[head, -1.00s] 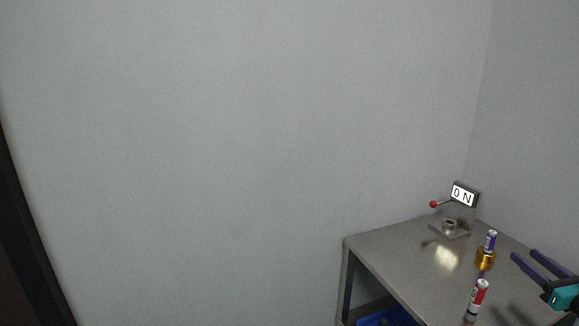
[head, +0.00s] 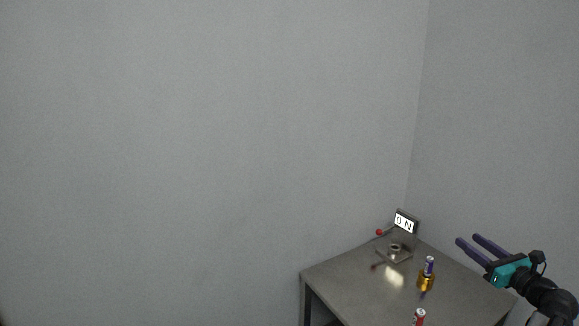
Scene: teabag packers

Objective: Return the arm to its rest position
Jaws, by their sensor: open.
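My gripper (head: 468,240) shows at the right of the head view, with a teal body and two dark purple fingers. The fingers are apart with nothing between them. They point up and to the left, above the right part of the grey table (head: 345,288). The dark arm behind the gripper runs off toward the lower right edge of the picture.
A gold holder (head: 426,283) with a purple can-like cylinder (head: 429,265) upright in it stands on the table. A red and white cylinder (head: 419,317) is cut off at the bottom edge. A lever device with an "ON" sign (head: 404,223) stands at the back corner.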

